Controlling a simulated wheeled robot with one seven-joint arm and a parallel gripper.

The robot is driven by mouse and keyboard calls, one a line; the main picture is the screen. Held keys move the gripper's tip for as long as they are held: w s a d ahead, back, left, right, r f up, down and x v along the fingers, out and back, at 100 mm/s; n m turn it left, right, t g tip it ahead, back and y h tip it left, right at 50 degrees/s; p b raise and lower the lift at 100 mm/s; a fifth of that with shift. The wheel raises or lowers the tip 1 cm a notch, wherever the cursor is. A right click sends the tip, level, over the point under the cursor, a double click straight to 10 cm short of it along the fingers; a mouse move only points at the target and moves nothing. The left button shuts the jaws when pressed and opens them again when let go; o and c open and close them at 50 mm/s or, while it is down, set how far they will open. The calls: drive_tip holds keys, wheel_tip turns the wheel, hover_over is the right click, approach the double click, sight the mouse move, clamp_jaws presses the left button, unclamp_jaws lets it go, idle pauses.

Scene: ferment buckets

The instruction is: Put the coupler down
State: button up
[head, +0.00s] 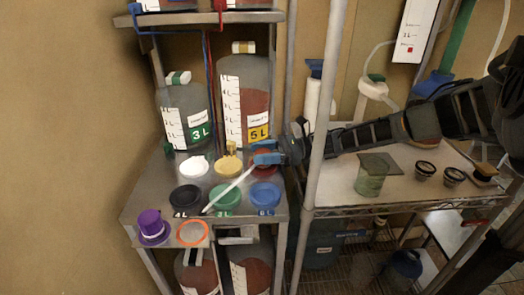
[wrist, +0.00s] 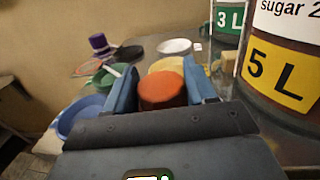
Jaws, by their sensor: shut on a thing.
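My gripper (head: 266,157) is over the back right of the small shelf, by the red lid spot in the head view. In the wrist view its blue fingers (wrist: 163,92) stand on either side of a short reddish-orange round piece (wrist: 162,88), which looks like the coupler. My gripper is shut on it. The fingers hide its sides, and I cannot tell whether its underside touches the shelf.
White (head: 194,166), yellow (head: 228,166), black (head: 186,198) and blue (head: 265,194) lids share the shelf (head: 135,205). A purple hat-shaped piece (head: 151,225) and orange ring (head: 192,233) are at front left. Buckets marked 3 L (head: 183,112) and 5 L (head: 246,95) stand behind.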

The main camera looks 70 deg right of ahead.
drive_tip(key=shift+f, duration=0.15)
drive_tip(key=o, duration=1.3)
drive_tip(key=shift+c, duration=0.2)
drive_tip(key=shift+r, duration=0.2)
drive_tip(key=b+v, duration=0.2)
drive_tip(key=v, duration=0.4)
drive_tip(key=shift+f, duration=0.2)
drive_tip(key=shift+s+d+r+b, duration=0.15)
drive_tip(key=shift+s+d+b, duration=0.25)
drive_tip(key=shift+s, duration=0.2)
drive_tip(key=shift+w+a, duration=0.1)
